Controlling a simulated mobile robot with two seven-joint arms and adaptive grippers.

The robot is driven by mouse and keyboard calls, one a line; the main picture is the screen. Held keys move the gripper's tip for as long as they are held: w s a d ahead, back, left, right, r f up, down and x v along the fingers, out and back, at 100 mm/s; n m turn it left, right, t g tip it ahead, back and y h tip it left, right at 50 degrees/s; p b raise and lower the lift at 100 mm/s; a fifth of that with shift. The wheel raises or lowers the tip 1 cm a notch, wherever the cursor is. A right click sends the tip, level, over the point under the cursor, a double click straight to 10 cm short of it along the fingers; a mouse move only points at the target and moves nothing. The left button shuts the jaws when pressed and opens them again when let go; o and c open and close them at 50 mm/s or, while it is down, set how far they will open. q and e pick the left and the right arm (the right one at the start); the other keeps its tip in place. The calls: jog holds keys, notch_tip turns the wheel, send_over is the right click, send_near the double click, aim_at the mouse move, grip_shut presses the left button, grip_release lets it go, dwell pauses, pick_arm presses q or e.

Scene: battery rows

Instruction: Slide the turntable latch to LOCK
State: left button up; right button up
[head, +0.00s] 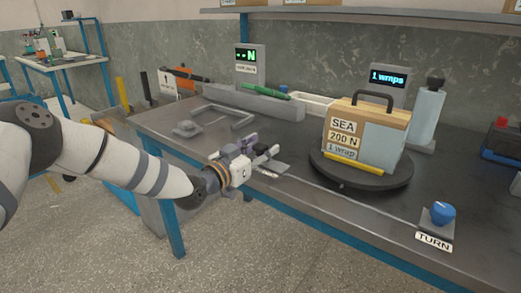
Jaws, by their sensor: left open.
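The turntable (400,181) is a dark round disc on the workbench. A grey case with a wooden-coloured top (380,142) stands on it, labelled "SEA 200 N 1 wrap". A small grey plate (281,168) lies on the bench left of the turntable, beside my left gripper's fingers. It may be part of the latch, but its slider and any LOCK mark cannot be made out. My left gripper (268,156) is open, low over the bench's front part, left of the turntable. Its fingers partly hide the plate. I cannot tell whether they touch it. My right gripper is not in view.
A blue knob (442,211) with a TURN label stands at the front right. A yellow bar (353,164) lies along the case's front. Behind are a "1 wraps" display (388,77), a grey cylinder (427,115) and a green tool (265,91). A grey frame (213,122) lies at the left.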

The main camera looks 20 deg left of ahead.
aim_at(278, 166)
pick_arm(q)
grip_shut()
jog(key=d, duration=0.1)
jog(key=s+d+p, duration=0.1)
jog(key=d, duration=0.2)
jog(key=shift+s+d+r+p, duration=0.2)
jog(key=shift+s+p, duration=0.1)
jog(key=shift+p, duration=0.1)
jog(key=shift+s+d+f, duration=0.1)
jog(key=shift+d, duration=0.15)
jog(key=shift+f, duration=0.15)
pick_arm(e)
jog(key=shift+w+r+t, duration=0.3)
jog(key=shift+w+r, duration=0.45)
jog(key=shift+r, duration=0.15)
pick_arm(q)
grip_release()
jog(key=shift+d, duration=0.15)
